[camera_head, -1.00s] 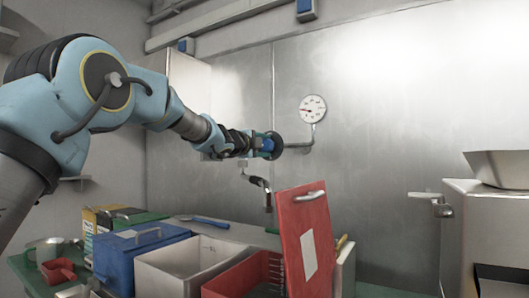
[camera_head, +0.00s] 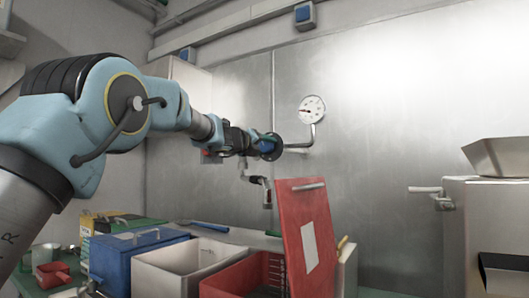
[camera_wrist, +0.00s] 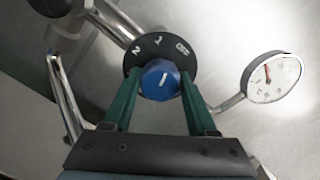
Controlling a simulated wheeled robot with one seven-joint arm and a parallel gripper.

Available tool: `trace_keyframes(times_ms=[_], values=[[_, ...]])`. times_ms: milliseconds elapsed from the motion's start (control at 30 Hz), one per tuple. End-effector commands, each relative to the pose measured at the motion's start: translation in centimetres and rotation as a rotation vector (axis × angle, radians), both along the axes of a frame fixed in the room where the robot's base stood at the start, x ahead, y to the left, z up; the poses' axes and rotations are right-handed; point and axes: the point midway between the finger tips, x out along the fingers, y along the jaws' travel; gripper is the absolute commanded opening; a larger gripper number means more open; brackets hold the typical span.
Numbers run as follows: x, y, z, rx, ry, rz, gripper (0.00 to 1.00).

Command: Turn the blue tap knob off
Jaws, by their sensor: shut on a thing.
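The blue tap knob (camera_wrist: 160,80) sits in front of a round black dial plate (camera_wrist: 148,50) with white markings. The white line on the knob is tilted slightly from upright in the wrist view. My gripper (camera_wrist: 160,88) has its two green fingers on either side of the knob and is shut on it. In the head view the knob (camera_head: 267,146) is partly hidden by my gripper (camera_head: 258,144), and the black plate (camera_head: 277,146) shows beyond it on a pipe from the metal wall.
A pressure gauge (camera_head: 312,109) is on a pipe just above and right of the knob; it also shows in the wrist view (camera_wrist: 272,77). A tap spout (camera_head: 262,184) hangs below. A red box with a raised lid (camera_head: 307,232), a white box (camera_head: 190,265) and a blue box (camera_head: 135,257) stand below.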

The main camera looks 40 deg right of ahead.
Motion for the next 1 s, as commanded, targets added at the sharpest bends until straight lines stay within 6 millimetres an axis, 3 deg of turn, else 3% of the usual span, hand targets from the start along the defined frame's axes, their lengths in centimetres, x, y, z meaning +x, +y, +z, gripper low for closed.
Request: trace_keyframes(times_ms=[500,1000], values=[[-0.08,-0.08,-0.30,0.091,-0.341,-0.002,0.02],[-0.03,-0.08,-0.23,0.112,-0.412,-0.002,0.02]])
